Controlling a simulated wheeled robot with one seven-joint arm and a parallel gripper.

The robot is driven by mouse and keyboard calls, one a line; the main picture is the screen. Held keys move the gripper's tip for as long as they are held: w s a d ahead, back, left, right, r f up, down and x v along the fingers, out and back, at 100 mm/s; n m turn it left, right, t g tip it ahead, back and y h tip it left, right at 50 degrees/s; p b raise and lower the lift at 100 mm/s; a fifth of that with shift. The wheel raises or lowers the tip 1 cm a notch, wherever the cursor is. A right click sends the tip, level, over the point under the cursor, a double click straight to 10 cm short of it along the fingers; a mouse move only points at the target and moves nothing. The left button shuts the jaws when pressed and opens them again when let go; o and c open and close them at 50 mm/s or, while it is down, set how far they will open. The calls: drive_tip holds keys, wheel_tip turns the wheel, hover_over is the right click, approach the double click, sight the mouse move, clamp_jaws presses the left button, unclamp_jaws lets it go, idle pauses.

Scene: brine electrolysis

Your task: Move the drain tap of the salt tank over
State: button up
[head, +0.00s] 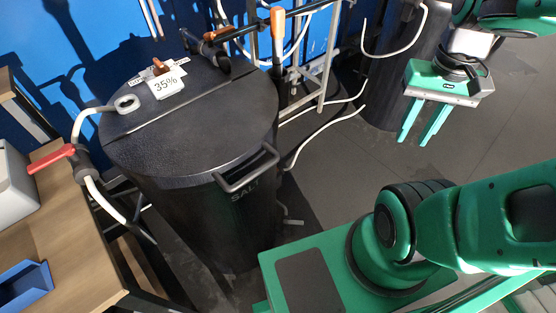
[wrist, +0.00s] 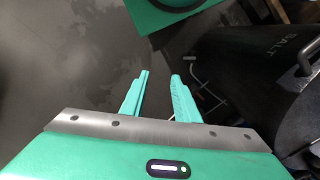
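The black salt tank (head: 190,140), marked SALT, stands left of centre in the head view, with a dark handle on its lid. Its side also shows at the right of the wrist view (wrist: 262,75). A tap with a red lever (head: 52,158) sits on a white hose at the tank's left. A small grey fitting (head: 291,222) shows low at the tank's right side. I cannot tell which of these is the drain tap. My green gripper (head: 421,137) hangs at the upper right, well apart from the tank. Its fingers are apart and empty, also in the wrist view (wrist: 160,76).
A wooden table (head: 62,230) with a blue tray (head: 22,285) is at the left. A metal frame (head: 325,60) with pipes and orange handles stands behind the tank. White hoses lie on the floor there. Open grey floor (head: 350,165) lies between tank and gripper.

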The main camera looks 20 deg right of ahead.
sight(293, 222)
drive_tip(key=shift+s+r, duration=0.2)
drive_tip(key=shift+r, duration=0.05)
drive_tip(key=c, duration=0.5)
drive_tip(key=w, duration=0.2)
drive_tip(key=w+d+f, duration=0.1)
drive_tip(key=w, duration=0.2)
drive_tip(key=w+d+f, duration=0.1)
drive_tip(key=w, duration=0.2)
drive_tip(key=shift+d, duration=0.1)
clamp_jaws()
drive_tip(key=w+f+n+g+h, duration=0.1)
drive_tip(key=w+f, duration=1.3)
drive_tip(key=w, duration=0.3)
drive_tip(key=w+a+f+n, duration=0.1)
drive_tip(key=w+f, duration=0.3)
drive_tip(key=f, duration=0.5)
drive_tip(key=w+a+f, duration=0.2)
drive_tip(key=w+f, duration=0.1)
drive_tip(key=f, duration=0.6)
drive_tip(key=s+a+f, duration=0.3)
drive_tip(key=a+f, duration=0.1)
drive_tip(key=f, duration=0.9)
drive_tip(key=s+a+f+g+y, duration=0.1)
drive_tip(key=s+a+f, duration=0.2)
drive_tip(key=f, duration=1.1)
drive_tip(key=s+a+f+y, duration=0.1)
drive_tip(key=s+a+f, duration=0.3)
drive_tip(key=f, duration=0.9)
drive_tip(key=shift+a+f, duration=0.35)
drive_tip(key=shift+a, duration=0.35)
